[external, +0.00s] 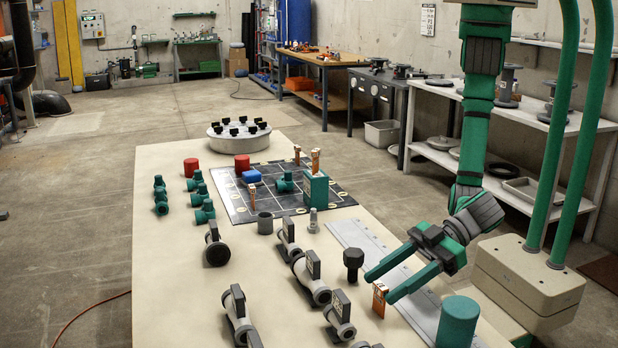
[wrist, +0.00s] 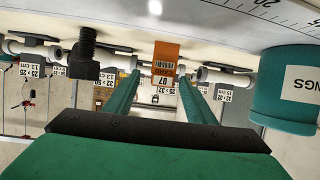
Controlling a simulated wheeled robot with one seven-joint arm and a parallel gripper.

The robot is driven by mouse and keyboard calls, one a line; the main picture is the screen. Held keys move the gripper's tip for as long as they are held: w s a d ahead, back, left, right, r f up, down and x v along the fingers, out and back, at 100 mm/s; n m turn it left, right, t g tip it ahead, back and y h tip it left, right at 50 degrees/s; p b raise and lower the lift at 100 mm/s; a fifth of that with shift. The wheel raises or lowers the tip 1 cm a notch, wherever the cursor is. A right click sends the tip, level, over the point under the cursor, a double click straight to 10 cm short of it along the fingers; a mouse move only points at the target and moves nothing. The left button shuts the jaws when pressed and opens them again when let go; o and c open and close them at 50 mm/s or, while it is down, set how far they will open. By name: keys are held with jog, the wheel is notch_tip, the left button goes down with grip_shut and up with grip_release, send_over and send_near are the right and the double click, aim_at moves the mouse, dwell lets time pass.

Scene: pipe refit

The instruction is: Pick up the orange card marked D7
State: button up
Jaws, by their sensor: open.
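The orange card marked D7 (external: 380,299) stands upright near the front right of the table; its marking shows upside down in the wrist view (wrist: 165,58). My gripper (external: 381,288) is open, with its two green fingers reaching down to the card. In the wrist view, one fingertip shows on each side of the card, with a small gap to each. I cannot tell how far the card sits between the fingers. The fingers do not grip it.
A teal cylinder (external: 458,321) stands right of the card, and a black bolt (external: 353,262) stands to its left. Labelled grey pipe fittings (external: 310,279) lie further left. A ruler strip (external: 416,309) runs along the right table edge. A dark gridded mat (external: 237,205) lies farther back.

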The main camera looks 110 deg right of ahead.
aim_at(376, 291)
jog(key=shift+x, duration=3.2)
jog(key=shift+a+r, duration=0.1)
jog(key=shift+a, duration=0.1)
jog(key=c, duration=1)
